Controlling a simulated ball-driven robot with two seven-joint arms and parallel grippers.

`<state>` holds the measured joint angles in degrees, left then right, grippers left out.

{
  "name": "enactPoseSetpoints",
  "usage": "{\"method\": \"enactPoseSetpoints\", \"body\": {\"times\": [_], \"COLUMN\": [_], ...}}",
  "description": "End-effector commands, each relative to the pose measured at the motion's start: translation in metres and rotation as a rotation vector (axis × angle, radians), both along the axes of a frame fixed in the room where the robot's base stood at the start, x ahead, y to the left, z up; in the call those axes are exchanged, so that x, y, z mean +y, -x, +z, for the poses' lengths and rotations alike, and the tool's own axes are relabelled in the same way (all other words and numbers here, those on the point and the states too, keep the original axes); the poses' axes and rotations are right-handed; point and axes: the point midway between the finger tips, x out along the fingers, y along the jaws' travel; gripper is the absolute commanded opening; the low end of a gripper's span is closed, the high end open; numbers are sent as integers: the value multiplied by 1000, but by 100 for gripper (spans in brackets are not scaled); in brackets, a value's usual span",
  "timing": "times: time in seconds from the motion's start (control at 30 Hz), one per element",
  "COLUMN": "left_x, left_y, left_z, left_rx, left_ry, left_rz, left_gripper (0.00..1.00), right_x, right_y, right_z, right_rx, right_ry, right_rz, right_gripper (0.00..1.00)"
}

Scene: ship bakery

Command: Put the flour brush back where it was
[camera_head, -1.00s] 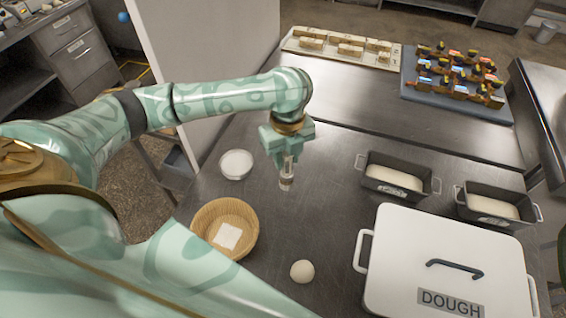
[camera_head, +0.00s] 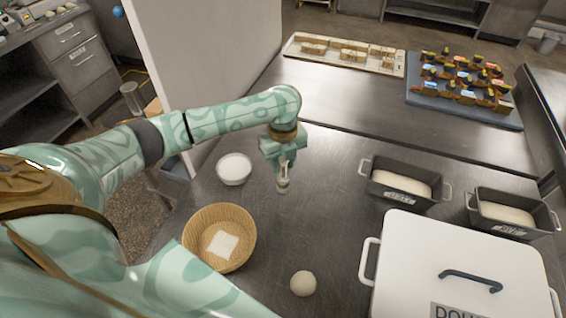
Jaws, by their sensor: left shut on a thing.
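My left gripper (camera_head: 283,163) points down over the steel worktop (camera_head: 325,215), right of the white bowl. It is shut on the flour brush (camera_head: 283,184), a small thing with a pale end that hangs below the fingers. Much of the brush is hidden by the fingers. I cannot tell whether its lower end touches the worktop. My right gripper is not in view.
A bowl of white powder (camera_head: 234,168), a wicker basket (camera_head: 190,235) with a pale cloth and a dough ball (camera_head: 303,283) stand nearby. Two loaf tins (camera_head: 404,197) (camera_head: 512,227) and the dough box (camera_head: 425,250) are right.

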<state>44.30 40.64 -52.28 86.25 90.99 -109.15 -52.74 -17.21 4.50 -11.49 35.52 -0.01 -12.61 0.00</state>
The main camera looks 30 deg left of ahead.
Motion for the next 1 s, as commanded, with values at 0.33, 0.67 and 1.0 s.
{"method": "enactPoseSetpoints", "body": {"times": [0.33, 0.67, 1.0], "left_x": [0, 1, 0], "left_y": [0, 0, -1], "left_z": [-3, 15, 94], "left_rx": [0, -2, -2], "left_ry": [-1, -2, -1], "left_rz": [0, 0, 1], "left_gripper": [50, 50, 50], "right_x": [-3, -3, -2], "right_y": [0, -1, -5], "right_z": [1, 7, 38], "right_rx": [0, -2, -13], "right_ry": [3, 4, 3], "right_rz": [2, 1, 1], "right_gripper": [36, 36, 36]}}
